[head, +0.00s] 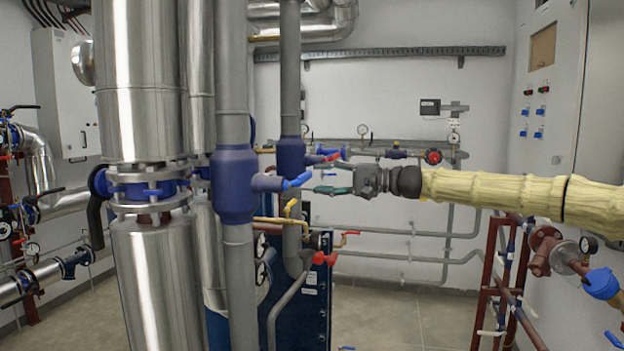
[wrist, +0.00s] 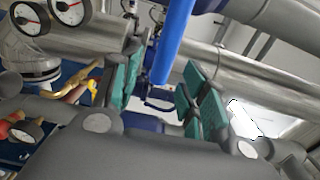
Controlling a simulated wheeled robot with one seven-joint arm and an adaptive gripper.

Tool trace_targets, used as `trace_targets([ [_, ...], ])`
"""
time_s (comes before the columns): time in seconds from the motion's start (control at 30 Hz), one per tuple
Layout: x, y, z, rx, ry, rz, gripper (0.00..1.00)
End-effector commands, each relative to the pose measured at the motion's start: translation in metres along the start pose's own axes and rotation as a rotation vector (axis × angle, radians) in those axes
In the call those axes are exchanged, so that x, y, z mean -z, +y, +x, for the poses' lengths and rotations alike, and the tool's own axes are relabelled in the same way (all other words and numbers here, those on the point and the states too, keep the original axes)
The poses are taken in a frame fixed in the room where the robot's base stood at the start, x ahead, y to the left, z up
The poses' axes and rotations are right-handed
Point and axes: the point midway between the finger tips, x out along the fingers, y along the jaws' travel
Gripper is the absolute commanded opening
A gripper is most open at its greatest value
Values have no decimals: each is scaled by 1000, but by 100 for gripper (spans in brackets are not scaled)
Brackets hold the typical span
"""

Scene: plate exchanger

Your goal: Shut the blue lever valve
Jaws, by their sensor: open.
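The blue lever (head: 298,180) sticks out to the right from a short stub on the dark blue section of a grey vertical pipe (head: 236,190). In the wrist view the lever (wrist: 173,42) is a blue bar coming down from the top edge, its lower end in the gap between the green finger pads. My gripper (head: 317,178) points left from the end of my arm, its fingers apart just right of the lever tip. In the wrist view my gripper (wrist: 158,92) is open, with no clear contact on the lever.
A large silver insulated pipe (head: 158,265) stands left of the valve. A red-handled valve (head: 322,258) and a yellow lever (head: 291,206) sit below my gripper. Gauges and thin pipes line the back wall. A grey cabinet (head: 550,90) stands at right.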

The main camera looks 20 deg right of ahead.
Motion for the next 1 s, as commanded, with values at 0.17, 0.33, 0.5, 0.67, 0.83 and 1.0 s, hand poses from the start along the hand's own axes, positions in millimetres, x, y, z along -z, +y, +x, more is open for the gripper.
trace_targets([
  [0.17, 0, -1, -34, 2, 0, -1, 44],
  [0.33, 0, 0, -59, 1, 0, 0, 44],
  [0.5, 0, 1, -71, 0, 1, 1, 44],
  [0.67, 0, 1, -74, -1, 0, 1, 44],
  [0.83, 0, 2, -74, -1, 0, 2, 44],
  [1.0, 0, 2, -74, -1, -1, 2, 44],
])
